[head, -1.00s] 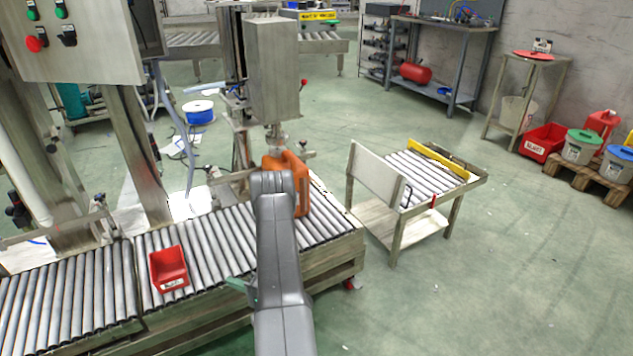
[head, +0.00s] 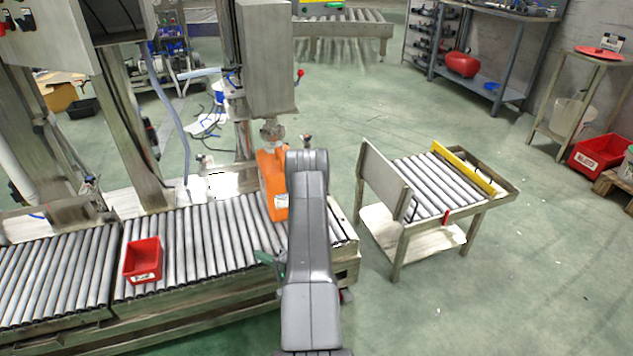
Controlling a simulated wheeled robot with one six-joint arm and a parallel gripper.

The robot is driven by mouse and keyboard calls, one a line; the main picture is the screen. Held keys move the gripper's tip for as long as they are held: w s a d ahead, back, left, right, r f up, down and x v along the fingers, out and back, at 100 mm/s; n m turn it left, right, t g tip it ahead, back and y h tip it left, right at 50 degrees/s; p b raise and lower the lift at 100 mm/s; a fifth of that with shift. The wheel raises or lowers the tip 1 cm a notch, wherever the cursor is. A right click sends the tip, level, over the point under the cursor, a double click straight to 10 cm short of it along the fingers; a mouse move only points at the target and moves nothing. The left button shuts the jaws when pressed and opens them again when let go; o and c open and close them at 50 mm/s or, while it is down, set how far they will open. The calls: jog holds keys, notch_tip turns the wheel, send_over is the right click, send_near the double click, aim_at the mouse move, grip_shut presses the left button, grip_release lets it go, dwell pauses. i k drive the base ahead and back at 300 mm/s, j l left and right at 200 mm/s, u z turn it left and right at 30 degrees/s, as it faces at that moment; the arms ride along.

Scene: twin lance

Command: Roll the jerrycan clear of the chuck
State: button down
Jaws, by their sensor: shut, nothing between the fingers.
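The orange jerrycan (head: 271,182) stands upright on the roller conveyor (head: 205,240), with a pale label low on its side. The chuck (head: 271,131) hangs under the grey machine head (head: 264,60), directly above the jerrycan's top in this view. I cannot tell whether the two touch. My grey arm reaches forward over the conveyor and covers the jerrycan's right side. My gripper is hidden behind the arm, so its fingers and any contact with the jerrycan do not show.
A red bin (head: 143,262) sits on the rollers at left. The conveyor ends just right of my arm. Across a floor gap stands a small roller cart (head: 396,252) with an upright plate (head: 384,183) and yellow bar (head: 468,168).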

aim_at(274, 195)
jog(key=i+l, duration=0.15)
jog(key=l, duration=0.2)
jog(key=i+l, duration=0.1)
jog(key=l, duration=0.2)
jog(key=i+l+u, duration=0.1)
jog(key=l, duration=0.25)
jog(key=i+l, duration=0.6)
jog(key=i, duration=0.15)
jog(key=j+u, duration=0.05)
